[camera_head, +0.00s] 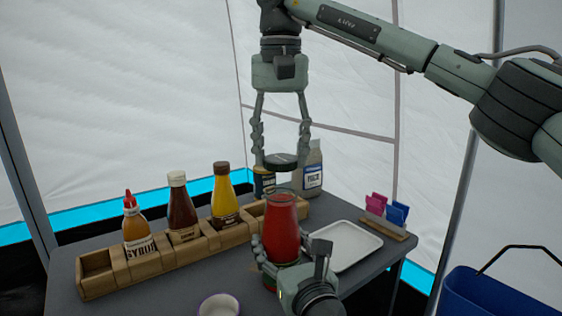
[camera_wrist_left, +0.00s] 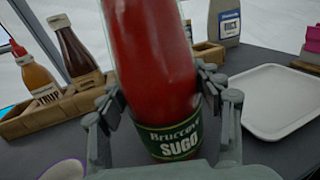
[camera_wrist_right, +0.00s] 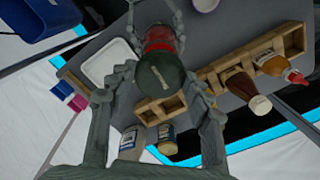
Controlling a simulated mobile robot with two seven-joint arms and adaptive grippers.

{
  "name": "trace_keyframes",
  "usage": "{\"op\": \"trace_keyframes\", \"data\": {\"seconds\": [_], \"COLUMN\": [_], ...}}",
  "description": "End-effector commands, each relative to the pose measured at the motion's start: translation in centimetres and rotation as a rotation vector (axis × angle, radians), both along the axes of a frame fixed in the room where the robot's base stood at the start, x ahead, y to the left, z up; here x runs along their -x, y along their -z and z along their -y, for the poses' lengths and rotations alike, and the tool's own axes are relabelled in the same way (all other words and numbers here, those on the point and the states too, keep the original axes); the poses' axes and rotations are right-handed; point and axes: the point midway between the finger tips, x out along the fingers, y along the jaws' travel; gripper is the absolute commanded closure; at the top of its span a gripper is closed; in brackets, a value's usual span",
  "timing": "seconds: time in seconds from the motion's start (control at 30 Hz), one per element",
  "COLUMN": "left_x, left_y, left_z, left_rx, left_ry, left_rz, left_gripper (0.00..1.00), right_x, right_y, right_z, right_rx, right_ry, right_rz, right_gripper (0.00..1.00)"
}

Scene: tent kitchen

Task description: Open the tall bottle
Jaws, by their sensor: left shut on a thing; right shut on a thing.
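The tall bottle (camera_head: 283,228) is a glass bottle of red sauce with a green "Sugo" label, which shows in the left wrist view (camera_wrist_left: 160,60). It stands roughly upright near the table's front. My left gripper (camera_head: 283,250) is shut around its body, with a finger on each side. My right gripper (camera_head: 281,157) points down from above and is shut on a dark round lid (camera_head: 281,161). In the head view the lid is above the bottle's mouth with a gap between them. In the right wrist view the lid (camera_wrist_right: 160,72) hides the mouth.
A wooden rack (camera_head: 95,285) holds syrup, brown and yellow sauce bottles at left. A white tray (camera_head: 345,262) lies right of the bottle. A grey bottle (camera_head: 313,172) and a dark jar (camera_head: 264,185) stand behind. A white bowl (camera_head: 219,306) is at the front edge.

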Motion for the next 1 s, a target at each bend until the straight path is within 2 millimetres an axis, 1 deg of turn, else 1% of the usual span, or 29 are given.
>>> {"op": "trace_keyframes", "data": {"seconds": [0.03,0.1,0.37,0.4,0.57,0.6,0.87,1.0], "left_x": [0.01,0.01,0.01,0.01,0.01,0.01,0.02,0.8], "left_y": [0.03,0.03,0.02,0.02,0.01,0.01,0.0,0.06], "left_z": [0.01,0.01,0.0,0.0,0.0,0.0,0.01,0.33], "left_rx": [-0.001,-0.001,-0.001,-0.001,-0.001,-0.001,0.0,0.002], "left_ry": [0.0,0.0,0.0,0.0,0.0,0.0,0.0,0.002], "left_rz": [0.0,0.0,0.0,0.0,0.0,0.0,0.0,-0.002], "left_gripper": [1.0,1.0,1.0,0.32,0.13,0.11,0.11,0.11], "right_x": [-0.04,-0.02,0.0,0.0,-0.01,-0.01,-0.02,-0.01], "right_y": [-0.7,-1.27,-1.6,-1.6,-1.59,-1.58,-1.57,-1.57], "right_z": [-0.02,-0.01,0.02,0.02,0.03,0.03,0.03,0.04], "right_rx": [-0.001,-0.001,0.0,0.0,0.0,0.0,0.0,0.0], "right_ry": [0.002,0.0,0.0,0.0,0.0,0.0,0.0,0.0], "right_rz": [0.002,0.0,-0.001,-0.001,-0.001,-0.001,-0.001,-0.001], "right_gripper": [0.85,0.85,0.85,0.85,0.85,0.85,0.85,0.85]}}
